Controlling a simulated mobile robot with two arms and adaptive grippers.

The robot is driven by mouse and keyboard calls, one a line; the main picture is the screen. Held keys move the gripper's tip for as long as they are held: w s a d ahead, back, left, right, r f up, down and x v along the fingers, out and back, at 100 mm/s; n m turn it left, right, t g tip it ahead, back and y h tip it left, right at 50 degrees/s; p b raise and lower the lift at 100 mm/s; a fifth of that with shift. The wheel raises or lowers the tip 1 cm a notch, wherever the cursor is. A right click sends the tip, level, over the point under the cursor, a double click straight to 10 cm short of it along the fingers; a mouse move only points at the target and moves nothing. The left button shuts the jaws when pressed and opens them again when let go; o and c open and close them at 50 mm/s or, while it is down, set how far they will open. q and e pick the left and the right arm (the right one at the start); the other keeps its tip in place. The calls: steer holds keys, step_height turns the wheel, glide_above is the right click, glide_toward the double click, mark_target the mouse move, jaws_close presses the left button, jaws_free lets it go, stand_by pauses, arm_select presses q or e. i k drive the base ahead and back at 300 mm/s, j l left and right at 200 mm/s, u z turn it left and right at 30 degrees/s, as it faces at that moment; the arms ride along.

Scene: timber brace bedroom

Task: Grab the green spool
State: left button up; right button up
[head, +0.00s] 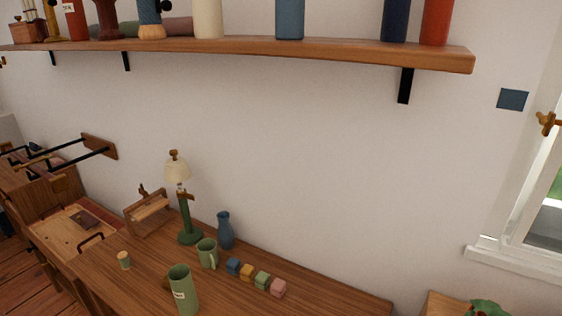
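Neither of my grippers shows.
The table (330,296) also holds a green canister with a label (183,292), a green mug (207,254), a blue vase (225,232) and a lamp with a green base (186,220). A wooden shelf (330,52) with several vessels runs above. A window is at right.

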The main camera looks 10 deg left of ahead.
mark_target(124, 258)
steer(key=u, duration=1.4)
steer(key=i+j, duration=0.2)
steer(key=i+j+z, duration=0.1)
steer(key=j, duration=0.35)
steer(key=i+j, duration=0.45)
steer(key=j, duration=0.2)
steer(key=z, duration=0.05)
